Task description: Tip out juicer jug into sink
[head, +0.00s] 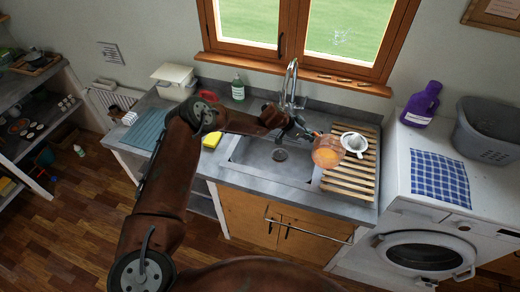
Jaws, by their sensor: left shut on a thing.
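My left arm reaches across the counter from the left, and its gripper (309,133) is shut on the juicer jug (327,153). The jug looks orange-brown and rounded. It is held at the right side of the sink (262,158), near the edge of the slatted wooden rack. It appears tilted, but its exact angle and what is inside are hard to tell. The grey sink basin shows its drain and looks empty. The fingertips are small and partly hidden by the jug. My right gripper is not in view.
A white cup-like thing (354,144) sits on the wooden rack (348,178), close beside the jug. The tap (291,82) rises behind the sink. A yellow sponge (212,139) lies left of the basin. A purple bottle (422,104) and grey basket (488,130) stand on the washing machine.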

